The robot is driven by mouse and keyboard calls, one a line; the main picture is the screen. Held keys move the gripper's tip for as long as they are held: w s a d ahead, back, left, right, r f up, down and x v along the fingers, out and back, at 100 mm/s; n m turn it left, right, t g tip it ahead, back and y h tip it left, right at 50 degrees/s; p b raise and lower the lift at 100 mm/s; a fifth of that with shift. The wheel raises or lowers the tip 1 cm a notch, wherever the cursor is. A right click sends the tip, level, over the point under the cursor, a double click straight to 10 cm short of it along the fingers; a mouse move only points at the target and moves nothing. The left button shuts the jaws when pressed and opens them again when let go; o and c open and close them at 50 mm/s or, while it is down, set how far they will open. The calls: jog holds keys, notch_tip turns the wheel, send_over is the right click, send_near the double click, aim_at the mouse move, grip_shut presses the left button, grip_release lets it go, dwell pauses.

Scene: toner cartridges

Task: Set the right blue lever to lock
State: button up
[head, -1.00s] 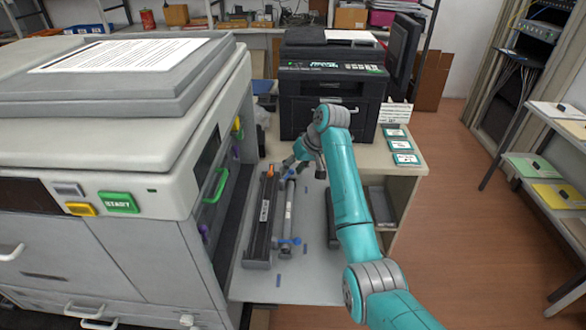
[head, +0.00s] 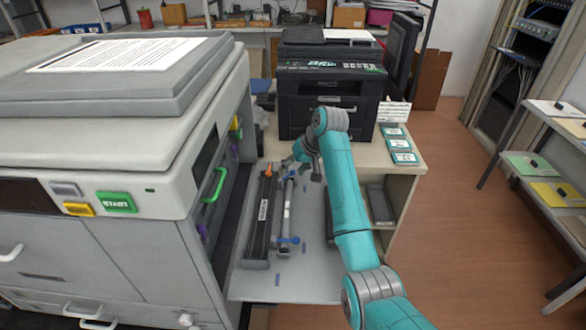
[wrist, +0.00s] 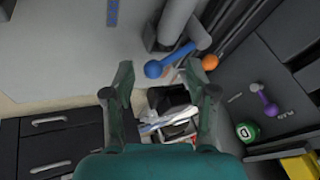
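A grey roller unit (head: 287,210) lies on the grey shelf beside a long black cartridge (head: 258,225). Blue parts (head: 289,240) show at its near end. At its far end is a blue lever, seen in the wrist view (wrist: 168,62) with a round blue knob and a shaft slanting up to a grey hub. I cannot tell which end the task calls right. My gripper (head: 294,165) is over the far end. In the wrist view my gripper (wrist: 158,78) is open and empty, and the knob appears between its fingertips. I cannot tell whether they touch.
An orange knob (wrist: 210,62) sits close beside the blue one. The large copier (head: 110,130) with a green handle (head: 214,185) stands left. A black printer (head: 330,90) stands behind on the desk. Open floor lies to the right.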

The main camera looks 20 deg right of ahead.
jog(key=v, duration=1.2)
